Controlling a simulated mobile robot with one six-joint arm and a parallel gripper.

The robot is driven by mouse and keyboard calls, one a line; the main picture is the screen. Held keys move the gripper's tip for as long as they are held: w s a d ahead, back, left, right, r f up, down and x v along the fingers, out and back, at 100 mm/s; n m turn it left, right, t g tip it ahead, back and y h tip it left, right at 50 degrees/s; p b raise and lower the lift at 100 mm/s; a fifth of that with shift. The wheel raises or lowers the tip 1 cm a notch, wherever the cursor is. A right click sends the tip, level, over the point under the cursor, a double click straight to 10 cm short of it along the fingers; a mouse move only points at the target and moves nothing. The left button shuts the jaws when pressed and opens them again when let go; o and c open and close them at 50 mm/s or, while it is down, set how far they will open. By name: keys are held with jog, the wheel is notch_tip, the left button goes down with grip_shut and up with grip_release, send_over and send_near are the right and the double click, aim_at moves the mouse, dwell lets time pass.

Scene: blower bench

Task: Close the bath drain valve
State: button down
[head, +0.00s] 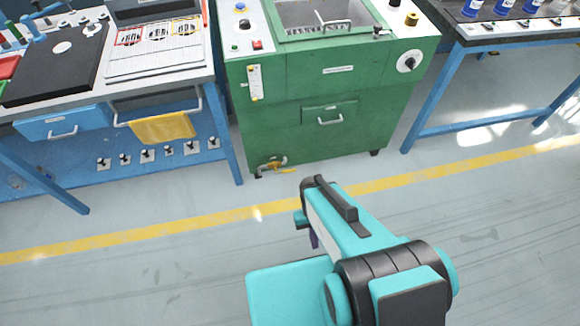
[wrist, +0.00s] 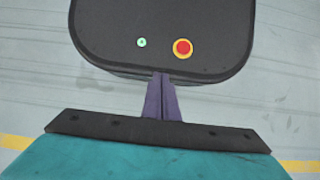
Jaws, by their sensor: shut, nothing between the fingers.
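The bath drain valve (head: 272,164) is a small grey pipe fitting with a yellow-orange lever (head: 282,171), low at the front left foot of the green bath cabinet (head: 290,128) in the head view. The lever points roughly to the right; its exact angle is too small to tell. My gripper (head: 314,240) is mostly hidden behind my turquoise arm, over the floor in front of the cabinet, apart from the valve. In the wrist view my purple fingers (wrist: 163,98) are together and empty. The valve does not show there.
A blue bench (head: 225,130) with a yellow cloth (head: 161,129) and several small valves on its lower shelf stands left of the cabinet. Another blue bench (head: 432,95) stands right. The floor along the yellow line (head: 215,219) is clear.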

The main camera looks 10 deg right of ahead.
jog(key=w+f+t+b, duration=0.1)
jog(key=w+f+b, duration=0.3)
jog(key=w+b, duration=0.45)
notch_tip(320, 180, up, 3)
jog(key=t+y+b, duration=0.1)
jog(key=t+b, duration=0.3)
jog(key=b, duration=1.7)
send_over(289, 171)
jog(key=d, duration=0.2)
jog(key=shift+w+r, duration=0.15)
jog(key=f+b, duration=0.2)
jog(key=f, duration=0.2)
jog(key=a+f+b, duration=0.1)
jog(key=f+b, duration=0.1)
jog(key=f, duration=0.3)
jog(key=f+b, duration=0.2)
jog(key=f, duration=0.3)
jog(key=shift+a, duration=0.25)
